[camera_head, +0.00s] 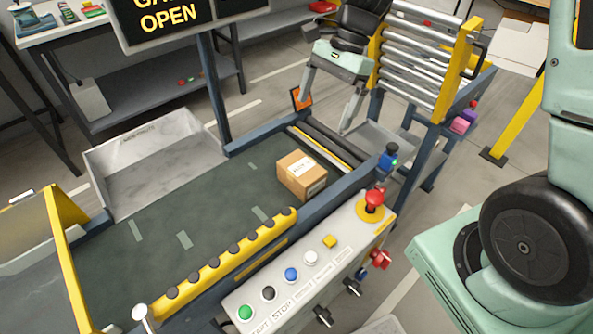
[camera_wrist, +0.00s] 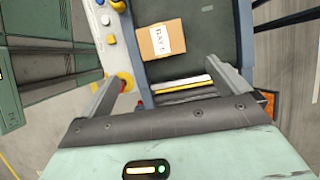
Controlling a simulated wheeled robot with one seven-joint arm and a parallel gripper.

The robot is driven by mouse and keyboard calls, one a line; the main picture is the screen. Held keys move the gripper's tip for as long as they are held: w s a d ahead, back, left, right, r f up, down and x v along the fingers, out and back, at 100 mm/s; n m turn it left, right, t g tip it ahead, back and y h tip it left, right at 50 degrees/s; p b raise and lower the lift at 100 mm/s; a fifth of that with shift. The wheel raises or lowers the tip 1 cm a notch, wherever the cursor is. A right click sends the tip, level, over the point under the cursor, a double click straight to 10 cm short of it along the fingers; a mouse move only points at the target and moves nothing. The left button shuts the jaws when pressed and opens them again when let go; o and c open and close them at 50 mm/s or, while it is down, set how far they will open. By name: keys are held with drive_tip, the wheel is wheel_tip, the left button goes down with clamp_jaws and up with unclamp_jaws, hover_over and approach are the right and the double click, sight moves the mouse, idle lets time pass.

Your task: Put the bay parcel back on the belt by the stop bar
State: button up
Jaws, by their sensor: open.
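The bay parcel (camera_head: 302,176), a small brown box with a white label, sits flat on the dark green belt (camera_head: 200,207) near its far right end. In the wrist view the parcel (camera_wrist: 163,40) lies just beyond the fingertips, with its label facing up. A yellow-edged bar (camera_head: 325,147) crosses the belt end close to the parcel; it also shows in the wrist view (camera_wrist: 182,87). My gripper (camera_head: 328,103) is open and empty, above and behind the belt end. In the wrist view its fingers (camera_wrist: 168,72) are spread apart.
A control panel (camera_head: 300,270) with buttons and a red emergency knob (camera_head: 374,201) runs along the belt's near side. A yellow roller rail (camera_head: 220,265) borders the belt. An upright roller rack (camera_head: 425,60) stands beside my gripper. A grey tray (camera_head: 155,160) adjoins the far side.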

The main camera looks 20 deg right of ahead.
sight(303, 166)
drive_tip(key=x, duration=1.1)
drive_tip(key=shift+s+a+f, duration=0.1)
drive_tip(key=shift+f, duration=0.25)
drive_tip(key=x, duration=0.5)
drive_tip(key=shift+w, duration=0.2)
drive_tip(key=shift+c, duration=0.3)
drive_tip(key=c, duration=0.9)
drive_tip(key=shift+o, duration=0.2)
